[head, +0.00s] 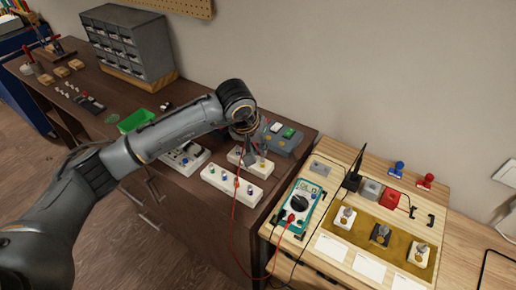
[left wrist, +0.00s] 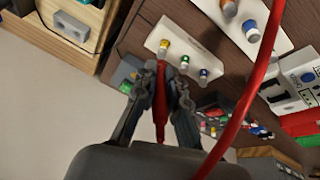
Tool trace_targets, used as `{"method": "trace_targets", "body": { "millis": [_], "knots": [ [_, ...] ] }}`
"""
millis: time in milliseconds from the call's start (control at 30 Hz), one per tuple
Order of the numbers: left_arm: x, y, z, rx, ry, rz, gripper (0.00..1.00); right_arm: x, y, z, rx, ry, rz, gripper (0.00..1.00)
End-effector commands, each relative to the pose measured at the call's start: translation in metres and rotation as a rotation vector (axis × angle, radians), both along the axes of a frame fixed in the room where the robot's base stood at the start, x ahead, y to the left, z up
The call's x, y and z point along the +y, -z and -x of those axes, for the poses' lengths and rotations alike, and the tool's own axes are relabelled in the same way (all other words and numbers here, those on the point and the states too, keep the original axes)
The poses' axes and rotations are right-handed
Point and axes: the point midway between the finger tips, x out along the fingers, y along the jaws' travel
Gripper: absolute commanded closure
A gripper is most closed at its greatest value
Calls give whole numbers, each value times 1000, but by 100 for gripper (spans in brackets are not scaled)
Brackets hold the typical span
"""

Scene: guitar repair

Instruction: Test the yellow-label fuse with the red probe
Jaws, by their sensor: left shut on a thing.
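My left gripper (head: 249,158) is shut on the red probe (left wrist: 159,100), which points away from the wrist between the fingers. The probe's red cable (head: 234,222) hangs down to the teal multimeter (head: 300,203). In the left wrist view the yellow-label fuse (left wrist: 164,46) stands at one end of a white block (left wrist: 183,35), beside a green-label fuse (left wrist: 184,62) and a blue-label fuse (left wrist: 204,74). The probe's far end shows just below the yellow-label fuse in the picture; I cannot tell whether they touch. In the head view the gripper partly covers that block. My right gripper is not in view.
A second white block (head: 232,187) with several fuses lies in front. A grey device (head: 284,138) stands behind, near the wall. A black probe (head: 355,168) stands at the right bench, by grey and red boxes. The drawer cabinet (head: 128,42) stands at the back left.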

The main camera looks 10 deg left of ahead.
Motion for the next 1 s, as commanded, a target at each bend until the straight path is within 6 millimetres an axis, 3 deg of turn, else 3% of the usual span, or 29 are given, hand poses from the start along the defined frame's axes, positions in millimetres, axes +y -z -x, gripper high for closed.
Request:
{"method": "trace_targets", "body": {
  "millis": [1000],
  "knots": [
    [0, 0, 0, 0, 0, 0, 100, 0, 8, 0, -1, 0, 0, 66]
  ]
}}
